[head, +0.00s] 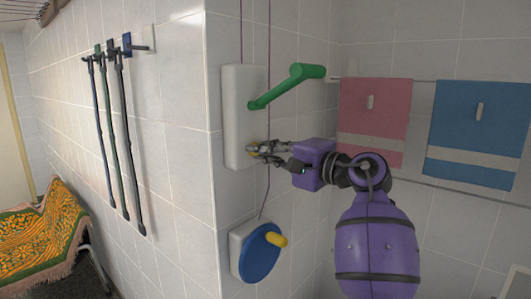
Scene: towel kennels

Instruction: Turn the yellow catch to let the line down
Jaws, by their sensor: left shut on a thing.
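The yellow catch (251,148) sits low on a tall white wall plate (236,110), mostly hidden by gripper fingers. My left gripper (262,154) is at the plate and shut on the yellow catch. A green crank handle (287,88) sticks out to the right from the same plate, above the gripper. Thin lines (269,40) run up the wall from around the plate, and one runs down to a lower unit. My right gripper is not in view.
Below the plate is a white unit with a blue disc (259,256) and a yellow knob (277,239). A pink towel (375,105) and a blue towel (478,125) hang at right. Leashes (119,130) hang at left, above a patterned cloth (45,235).

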